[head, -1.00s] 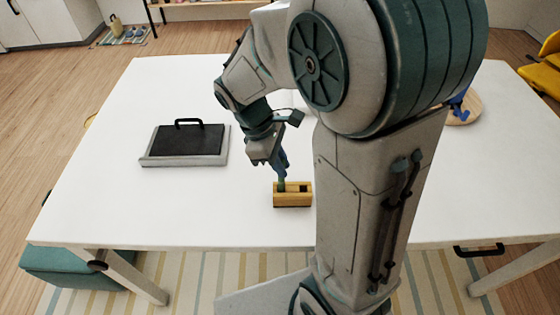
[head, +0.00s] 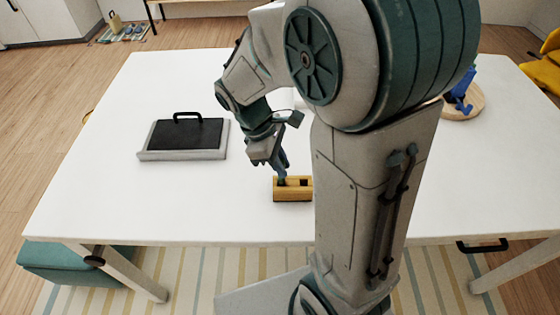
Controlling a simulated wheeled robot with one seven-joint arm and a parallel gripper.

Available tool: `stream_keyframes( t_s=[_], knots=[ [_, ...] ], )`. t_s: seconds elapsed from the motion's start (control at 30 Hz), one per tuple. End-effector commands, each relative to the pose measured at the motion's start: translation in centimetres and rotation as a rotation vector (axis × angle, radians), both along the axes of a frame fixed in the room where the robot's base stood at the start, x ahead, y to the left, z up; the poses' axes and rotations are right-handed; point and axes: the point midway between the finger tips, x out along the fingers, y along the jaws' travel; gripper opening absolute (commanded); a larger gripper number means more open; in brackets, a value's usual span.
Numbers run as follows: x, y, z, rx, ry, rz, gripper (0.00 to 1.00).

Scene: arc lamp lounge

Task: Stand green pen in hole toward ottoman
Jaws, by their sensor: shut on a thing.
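A yellow wooden block (head: 293,195) with dark holes in its top stands on the white table, partly hidden at its right by my arm. My gripper (head: 282,175) points down over the block's left hole, the one on the side of the teal ottoman (head: 70,257). It is shut on the green pen (head: 281,182), of which only a small dark green bit shows at the fingertips. The pen's lower end seems to be in the left hole; how deep I cannot tell. The right hole (head: 304,183) looks empty.
A grey tray with a black panel and handle (head: 185,134) lies on the table (head: 150,205) at left. A round wooden board (head: 466,108) with a blue object (head: 461,92) is at right. A yellow chair (head: 545,72) stands beyond.

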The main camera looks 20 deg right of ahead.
Motion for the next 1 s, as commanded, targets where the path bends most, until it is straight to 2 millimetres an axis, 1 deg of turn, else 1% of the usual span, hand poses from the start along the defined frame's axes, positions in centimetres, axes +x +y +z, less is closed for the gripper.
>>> stream_keyframes(
  t_s=[0.23, 0.27, 0.3, 0.33, 0.37, 0.63, 0.73, 0.87, 1.0],
  knots=[
    [0.0, 0.0, -0.7, -0.001, 0.001, 0.0, 0.0],
    [0.0, 0.0, -0.7, 0.0, 0.0, 0.0, 0.18],
    [0.0, 0.0, -0.6, 0.0, 0.0, 0.0, 0.29],
    [0.0, 0.0, -0.6, 0.0, 0.0, 0.0, 0.37],
    [0.0, 0.0, -0.6, 0.0, 0.0, 0.0, 0.4],
    [0.0, 0.0, -0.6, 0.0, 0.0, 0.0, 0.4],
    [0.2, 0.2, 0.0, 0.0, -0.001, 0.0, 0.4],
    [0.6, 0.9, 1.8, 0.002, -0.004, 0.001, 0.4],
    [1.3, 1.9, 4.8, 0.001, -0.005, 0.002, 0.4]
  ],
)
